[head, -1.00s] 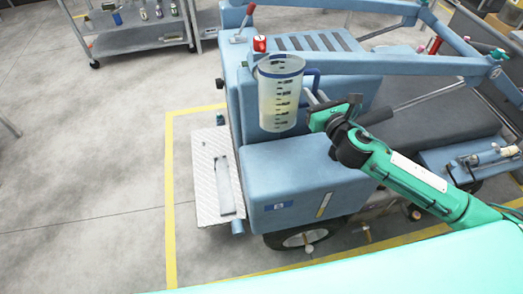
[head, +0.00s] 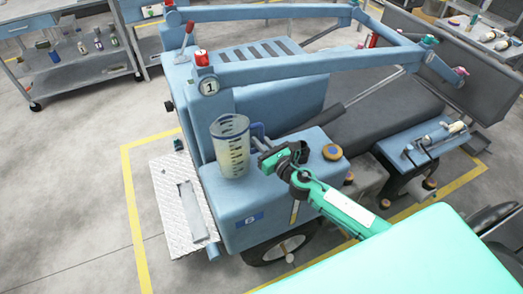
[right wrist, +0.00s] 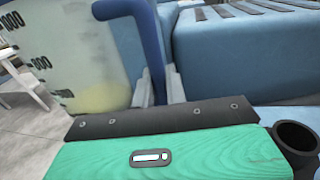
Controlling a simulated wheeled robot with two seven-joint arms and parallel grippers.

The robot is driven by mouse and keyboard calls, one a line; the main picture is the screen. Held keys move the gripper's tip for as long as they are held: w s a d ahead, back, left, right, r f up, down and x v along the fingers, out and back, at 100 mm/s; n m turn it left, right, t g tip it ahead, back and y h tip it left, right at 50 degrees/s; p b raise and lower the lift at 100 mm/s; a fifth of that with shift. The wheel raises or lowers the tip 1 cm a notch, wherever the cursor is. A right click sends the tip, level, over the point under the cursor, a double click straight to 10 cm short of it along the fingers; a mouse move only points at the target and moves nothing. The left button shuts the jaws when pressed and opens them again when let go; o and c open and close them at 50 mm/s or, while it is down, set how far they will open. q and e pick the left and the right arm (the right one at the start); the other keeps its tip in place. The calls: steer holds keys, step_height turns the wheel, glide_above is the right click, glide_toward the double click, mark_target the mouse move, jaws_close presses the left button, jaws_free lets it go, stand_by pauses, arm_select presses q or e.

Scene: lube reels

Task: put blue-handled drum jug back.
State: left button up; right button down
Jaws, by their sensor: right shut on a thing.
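The drum jug (head: 231,152) is a clear cup with dark graduation marks, a blue rim and a blue handle (head: 257,130). It is upright at the blue fender box of the vehicle; I cannot tell whether its base touches the top (head: 212,182). My right gripper (head: 264,157) is shut on the handle from the right. In the right wrist view, the handle (right wrist: 146,35) passes down between the two fingers (right wrist: 158,88), and the jug wall (right wrist: 65,50) fills the left, with a yellowish patch low inside. My left gripper is out of view.
The vehicle's blue post with a round "1" plate (head: 209,86) stands behind the jug. A yellow-and-blue round cap (head: 332,151) sits on the fender, right of my gripper. A metal step plate (head: 180,205) is at the left. A bottle cart (head: 85,65) stands far left.

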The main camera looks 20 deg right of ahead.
steer(key=shift+f+b, duration=0.6)
steer(key=shift+f, duration=0.9)
steer(key=shift+f, duration=0.15)
steer(key=c, duration=1.4)
jaws_free()
steer(key=shift+c, duration=0.2)
steer(key=shift+s, duration=0.15)
steer(key=b+v, duration=0.3)
steer(key=v, duration=0.7)
steer(key=shift+s+d, duration=0.1)
steer(key=shift+s, duration=0.1)
steer(key=shift+s+d, duration=0.15)
steer(key=shift+s, duration=0.45)
